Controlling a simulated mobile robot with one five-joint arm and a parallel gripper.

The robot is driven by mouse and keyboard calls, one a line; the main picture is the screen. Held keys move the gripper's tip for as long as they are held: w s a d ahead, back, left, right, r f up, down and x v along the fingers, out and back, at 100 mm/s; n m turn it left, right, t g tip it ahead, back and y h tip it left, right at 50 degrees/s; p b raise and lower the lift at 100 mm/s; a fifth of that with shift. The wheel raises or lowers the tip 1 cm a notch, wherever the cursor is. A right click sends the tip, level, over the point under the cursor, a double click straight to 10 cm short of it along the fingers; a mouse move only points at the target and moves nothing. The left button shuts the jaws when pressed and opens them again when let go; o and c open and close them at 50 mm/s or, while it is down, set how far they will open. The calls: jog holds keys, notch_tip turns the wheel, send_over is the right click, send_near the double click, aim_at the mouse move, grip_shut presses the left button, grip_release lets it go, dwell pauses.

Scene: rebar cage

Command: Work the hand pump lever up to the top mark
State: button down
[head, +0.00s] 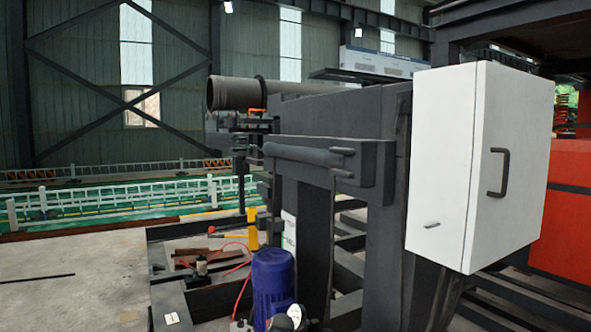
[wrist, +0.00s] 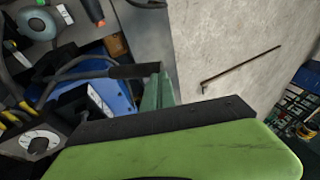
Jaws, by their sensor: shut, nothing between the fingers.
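In the wrist view, a thin rod with a thick black grip (wrist: 133,71) lies across the picture above a blue surface (wrist: 122,104); it looks like the pump lever. My gripper (wrist: 164,110) shows large and green with a black edge across the bottom of that view. It is shut and empty. A narrow green part stands close to the end of the grip; I cannot tell whether they touch. My gripper is not visible in the head view, and I cannot pick out the lever there.
A round dial (wrist: 38,142) and cables crowd the wrist view's left side. A thin dark rod (wrist: 240,66) lies on bare concrete. In the head view, a blue motor (head: 272,283) stands before dark steel framing, with a white cabinet (head: 440,165) at right and red hoses to the left.

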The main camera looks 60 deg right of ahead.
jog(key=shift+w+a+f+b, duration=0.25)
jog(key=shift+a+f+b, duration=0.05)
jog(key=shift+f+b, duration=0.3)
jog(key=shift+w+a+f+b, duration=0.2)
jog(key=shift+a+f+b, duration=0.15)
jog(key=shift+f+b, duration=0.2)
jog(key=shift+w+a+f+b, duration=0.25)
jog(key=shift+a+f+b, duration=0.05)
jog(key=shift+f+b, duration=0.3)
jog(key=shift+w+a+f+b, duration=0.2)
jog(key=shift+a+f+b, duration=0.1)
jog(key=shift+f+b, duration=0.3)
